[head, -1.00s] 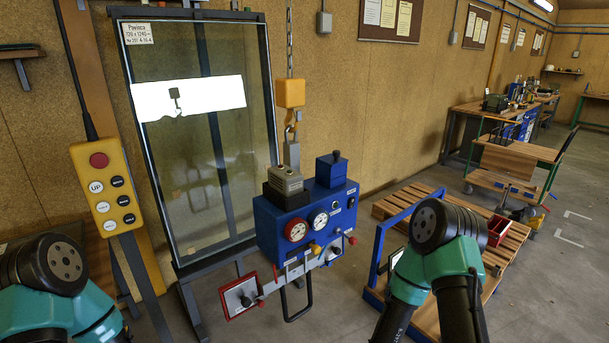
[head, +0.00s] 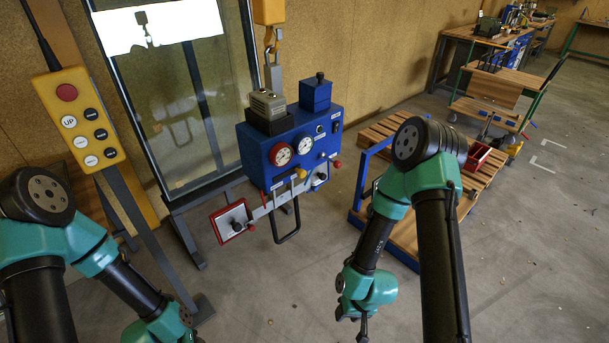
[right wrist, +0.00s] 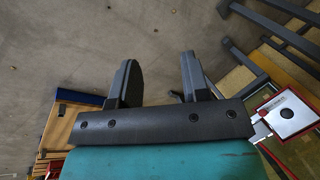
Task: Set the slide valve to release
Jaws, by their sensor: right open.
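The blue vacuum lifter unit (head: 262,155) hangs from the yellow hoist hook (head: 270,38). Its front carries two round gauges, a small yellow knob (head: 300,173) and a red-tipped lever (head: 337,164); I cannot tell for sure which is the slide valve or how it is set. My right gripper (head: 352,320) is low, to the right of and below the unit, apart from it. In the right wrist view its two fingers (right wrist: 157,75) are apart with nothing between them. My left arm shows at lower left; its fingers are out of view.
The glass pane in its frame (head: 180,145) stands behind the unit. A yellow button pendant (head: 78,118) hangs at left. Open floor lies in front.

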